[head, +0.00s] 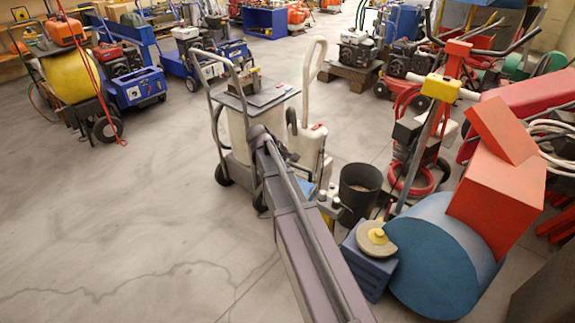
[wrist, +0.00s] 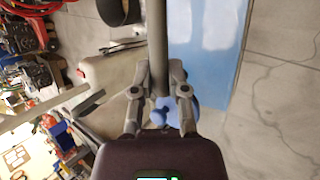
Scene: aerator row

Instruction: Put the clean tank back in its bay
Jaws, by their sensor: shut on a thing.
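My gripper (wrist: 158,88) is shut on a grey bar (wrist: 157,45), with one finger on each side of it. I cannot tell what the bar belongs to. In the head view my arm reaches to a wheeled cart with bent handles (head: 213,75), and the fingertips are hidden there. A beige tank with a red fitting (head: 312,148) and a tall pale loop handle stands by the cart. A beige tank (wrist: 112,72) also shows left of the bar in the wrist view. I cannot tell which tank is the clean one, and no bay is clearly seen.
A light blue panel (wrist: 205,50) lies right of the bar. A black bucket (head: 358,193), a blue drum (head: 440,260) and red boxes (head: 500,180) crowd the right. Several machines line the back. The floor on the left (head: 110,220) is clear.

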